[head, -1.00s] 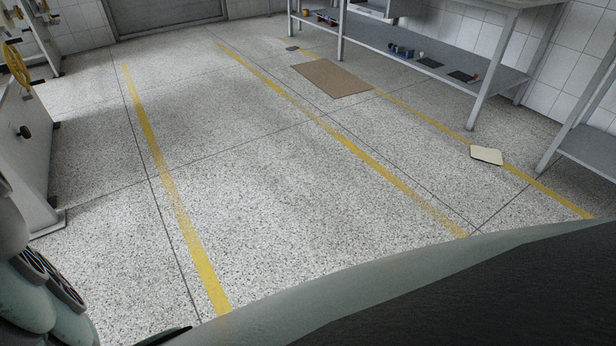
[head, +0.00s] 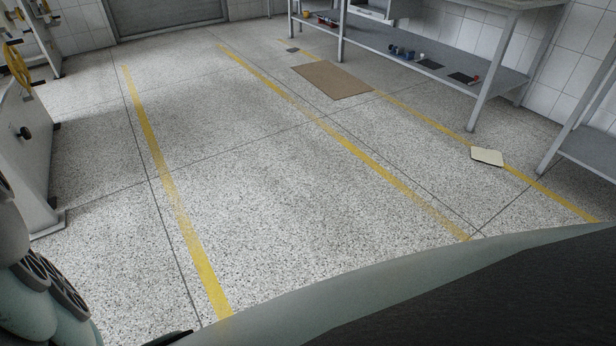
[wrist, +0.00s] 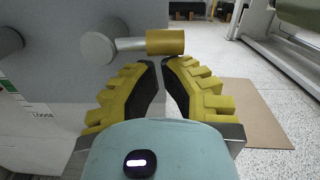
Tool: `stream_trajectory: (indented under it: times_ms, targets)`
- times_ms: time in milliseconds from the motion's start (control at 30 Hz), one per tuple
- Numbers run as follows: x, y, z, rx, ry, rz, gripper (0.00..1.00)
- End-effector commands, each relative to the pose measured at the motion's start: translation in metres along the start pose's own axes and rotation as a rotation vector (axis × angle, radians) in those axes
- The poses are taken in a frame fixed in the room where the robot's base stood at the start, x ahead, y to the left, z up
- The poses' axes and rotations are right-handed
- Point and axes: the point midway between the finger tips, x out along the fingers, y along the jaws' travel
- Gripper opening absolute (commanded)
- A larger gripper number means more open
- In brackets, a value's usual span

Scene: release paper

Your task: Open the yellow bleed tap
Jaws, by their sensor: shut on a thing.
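The yellow bleed tap (wrist: 165,42) is a short yellow cylinder on a grey stem, standing out to the right from a round grey knob (wrist: 99,42) on a grey machine face. It shows at the top middle of the wrist view. My gripper (wrist: 160,62) has yellow stepped fingers with black pads. Its fingertips are close together at the underside of the yellow cylinder and shut on it. The exact contact is partly hidden behind the tips. The head view does not show the tap or the gripper; only my arm shows at its lower left.
A grey panel with a "LOOSE" label (wrist: 43,115) lies left of my gripper. A brown mat (head: 332,80) lies on the speckled floor. A bench (head: 430,62) stands along the right wall, and a cream plate (head: 487,157) lies near it. The middle floor is clear.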

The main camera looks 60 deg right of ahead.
Motion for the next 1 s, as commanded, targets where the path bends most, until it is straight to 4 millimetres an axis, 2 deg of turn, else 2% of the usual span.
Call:
stream_trajectory:
  times_ms: [367,1000]
  targets:
    - [0.0,-0.008,0.009,-0.175,-0.004,0.001,0.0]
    - [0.002,-0.012,0.043,-0.776,-0.003,0.031,0.0]
